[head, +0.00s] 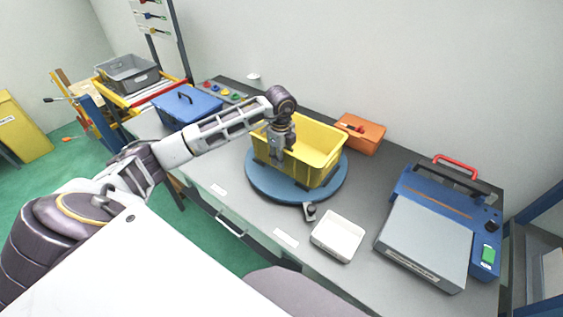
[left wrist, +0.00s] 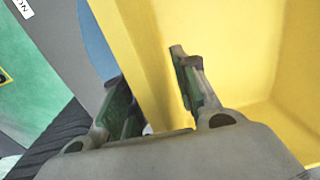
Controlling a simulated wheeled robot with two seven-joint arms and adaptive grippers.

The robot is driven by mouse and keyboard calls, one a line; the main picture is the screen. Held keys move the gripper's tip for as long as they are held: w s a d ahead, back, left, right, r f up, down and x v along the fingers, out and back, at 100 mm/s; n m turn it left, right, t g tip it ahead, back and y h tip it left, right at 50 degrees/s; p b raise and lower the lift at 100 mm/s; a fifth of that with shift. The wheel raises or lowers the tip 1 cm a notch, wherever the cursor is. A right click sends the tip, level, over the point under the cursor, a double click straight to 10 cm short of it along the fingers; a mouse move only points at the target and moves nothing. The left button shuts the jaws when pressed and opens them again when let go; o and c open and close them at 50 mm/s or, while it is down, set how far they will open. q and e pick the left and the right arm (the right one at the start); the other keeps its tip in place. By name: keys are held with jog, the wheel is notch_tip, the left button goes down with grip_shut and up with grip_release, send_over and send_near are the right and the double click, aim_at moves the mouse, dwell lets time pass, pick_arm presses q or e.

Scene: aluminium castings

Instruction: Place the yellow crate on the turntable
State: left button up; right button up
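The yellow crate (head: 322,158) is upright on the round blue turntable (head: 262,183) on the grey bench. It looks level, within the disc's edge. My left gripper (head: 277,155) points down at the crate's near left wall. In the left wrist view the gripper (left wrist: 155,90) straddles the crate wall (left wrist: 135,50), one finger outside and one inside. The fingers look spread, with a little room around the wall; the exact contact is hard to see. The crate's inside looks empty where it shows. My right gripper is not in view.
A white tray (head: 338,237) and a small dark clamp-like part (head: 310,211) are in front of the turntable. A grey crate (head: 128,74) stands far left.

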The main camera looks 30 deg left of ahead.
pick_arm(q)
notch_tip(320, 180, up, 10)
jog(key=shift+s+f+b, duration=0.1)
jog(key=shift+s+b, duration=0.05)
jog(key=shift+b, duration=0.5)
